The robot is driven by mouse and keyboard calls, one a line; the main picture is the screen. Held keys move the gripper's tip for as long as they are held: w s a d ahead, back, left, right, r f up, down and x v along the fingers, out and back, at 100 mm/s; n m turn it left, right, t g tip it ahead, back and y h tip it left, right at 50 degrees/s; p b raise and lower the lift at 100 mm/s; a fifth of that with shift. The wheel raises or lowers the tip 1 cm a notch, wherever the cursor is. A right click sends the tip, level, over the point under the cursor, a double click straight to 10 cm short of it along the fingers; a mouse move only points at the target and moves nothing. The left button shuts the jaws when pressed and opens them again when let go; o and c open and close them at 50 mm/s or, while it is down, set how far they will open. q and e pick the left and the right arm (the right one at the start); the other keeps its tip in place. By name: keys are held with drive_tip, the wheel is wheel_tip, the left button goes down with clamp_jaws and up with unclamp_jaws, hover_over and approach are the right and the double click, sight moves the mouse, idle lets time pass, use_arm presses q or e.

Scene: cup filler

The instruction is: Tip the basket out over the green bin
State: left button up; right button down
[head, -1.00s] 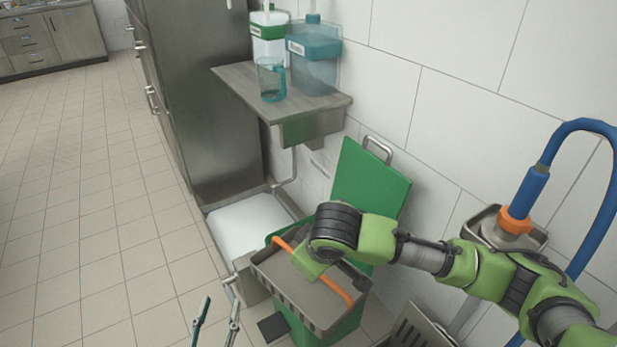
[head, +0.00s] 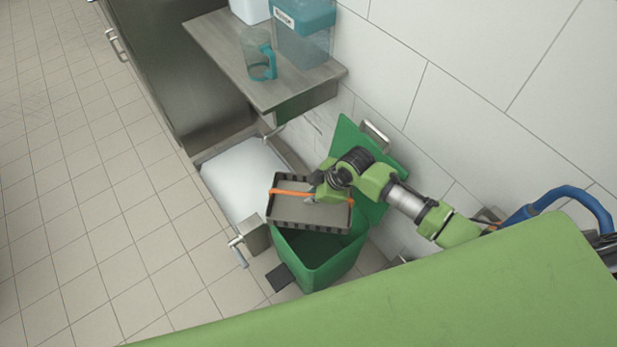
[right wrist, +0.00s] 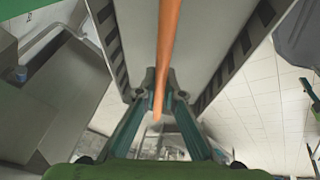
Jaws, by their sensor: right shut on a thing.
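The grey basket (head: 300,214) with its orange handle (head: 290,193) is above the green bin (head: 318,272), toward the back of its opening, and looks tilted. No contents can be made out in it. My right gripper (head: 317,194) is shut on the orange handle. In the right wrist view, the handle (right wrist: 168,45) runs between the fingers of my right gripper (right wrist: 158,92), with the basket's grey inside (right wrist: 205,35) behind. The bin's green lid (head: 375,150) stands open against the wall. The bin's inside is dark. My left gripper is not in view.
A wooden shelf (head: 235,60) with a teal-handled jug (head: 256,55) and a blue container (head: 305,40) is behind the bin. A white basin (head: 240,178) and a metal tap-like fitting (head: 240,248) lie left. The tiled floor at left is clear.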

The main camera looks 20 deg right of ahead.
drive_tip(key=shift+s, duration=0.1)
idle(0.3)
drive_tip(key=shift+t+p, duration=0.3)
drive_tip(key=shift+t, duration=0.1)
drive_tip(key=shift+r+n+t+h, duration=0.1)
drive_tip(key=shift+n+t+h, duration=0.25)
drive_tip(key=shift+t, duration=0.45)
